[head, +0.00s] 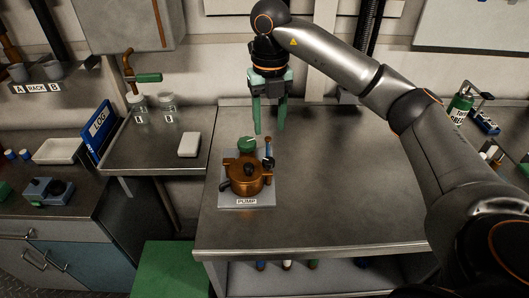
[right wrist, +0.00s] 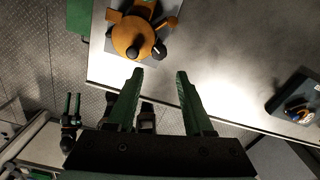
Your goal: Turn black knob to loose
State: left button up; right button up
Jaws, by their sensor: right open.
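The copper-coloured pump (head: 244,180) stands on a grey plate labelled PUMP on the metal bench. Dark round knobs show on it in the right wrist view, one on top (right wrist: 134,51) and one at its edge (right wrist: 158,49). I cannot tell which is the task's black knob or how far it is turned. My right gripper (head: 270,131) is open and empty, fingers pointing down, above and behind the pump. In the right wrist view the pump lies just beyond its fingertips (right wrist: 160,74), apart from them. A small shape with two green prongs (right wrist: 71,108) may be my left gripper.
The bench right of the pump is bare.

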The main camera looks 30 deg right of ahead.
aim_at(268, 160)
notch_tip(268, 160, down, 11)
jog(key=shift+r+p, duration=0.2)
jog(key=shift+p, duration=0.5)
grip_shut()
